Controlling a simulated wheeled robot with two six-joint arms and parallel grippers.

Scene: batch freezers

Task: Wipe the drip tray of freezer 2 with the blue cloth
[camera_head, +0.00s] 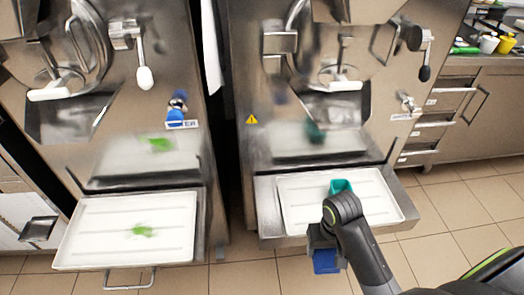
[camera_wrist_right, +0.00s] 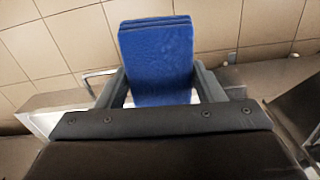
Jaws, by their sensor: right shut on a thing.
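The blue cloth (camera_head: 326,262) is a folded block, held in my right gripper (camera_head: 323,240) in front of the right freezer's tray. In the right wrist view the cloth (camera_wrist_right: 158,60) sits between both fingers (camera_wrist_right: 160,90). The left freezer's white drip tray (camera_head: 90,225) carries a green smear (camera_head: 142,231). The right freezer's white drip tray (camera_head: 295,200) carries a teal object (camera_head: 341,186), partly hidden by my right arm. I cannot read which freezer is number 2. My left gripper is not in view.
A wire handle (camera_head: 130,283) sticks out below the left tray. A lever with a white knob (camera_head: 145,78) hangs above it. Steel drawers (camera_head: 440,120) stand at the right. The tiled floor in front is clear.

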